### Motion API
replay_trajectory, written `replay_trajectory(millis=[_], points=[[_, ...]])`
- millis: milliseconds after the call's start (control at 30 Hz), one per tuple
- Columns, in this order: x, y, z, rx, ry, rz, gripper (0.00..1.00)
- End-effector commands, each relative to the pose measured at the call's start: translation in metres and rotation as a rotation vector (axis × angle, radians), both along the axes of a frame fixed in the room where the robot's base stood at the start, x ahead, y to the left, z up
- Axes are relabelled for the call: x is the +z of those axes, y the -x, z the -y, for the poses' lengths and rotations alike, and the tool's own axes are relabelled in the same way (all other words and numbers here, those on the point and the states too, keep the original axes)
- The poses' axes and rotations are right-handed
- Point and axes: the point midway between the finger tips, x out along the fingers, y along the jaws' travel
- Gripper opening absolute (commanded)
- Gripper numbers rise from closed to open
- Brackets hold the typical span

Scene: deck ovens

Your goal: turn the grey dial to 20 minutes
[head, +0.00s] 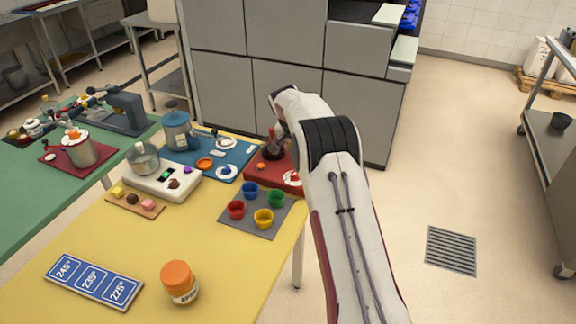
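I cannot clearly pick out a grey dial or any minute marks. The low red box (264,177) at the table's right edge carries a white disc with a red knob (292,177) and a small orange part. My arm reaches over from the right and hides part of this box.
Grey cabinets (285,45) stand behind.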

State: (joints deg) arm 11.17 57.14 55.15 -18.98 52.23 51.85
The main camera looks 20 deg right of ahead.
Motion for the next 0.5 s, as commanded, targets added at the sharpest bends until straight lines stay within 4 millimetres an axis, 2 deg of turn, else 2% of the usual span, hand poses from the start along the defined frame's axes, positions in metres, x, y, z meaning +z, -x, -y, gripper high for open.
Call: replay_trajectory(millis=[167, 400, 500], points=[[0.014, 0.003, -0.004, 0.000, 0.000, 0.001, 0.39], [0.043, 0.010, -0.014, 0.001, 0.001, 0.003, 0.39], [0.042, 0.015, -0.021, 0.001, 0.000, 0.000, 0.39]])
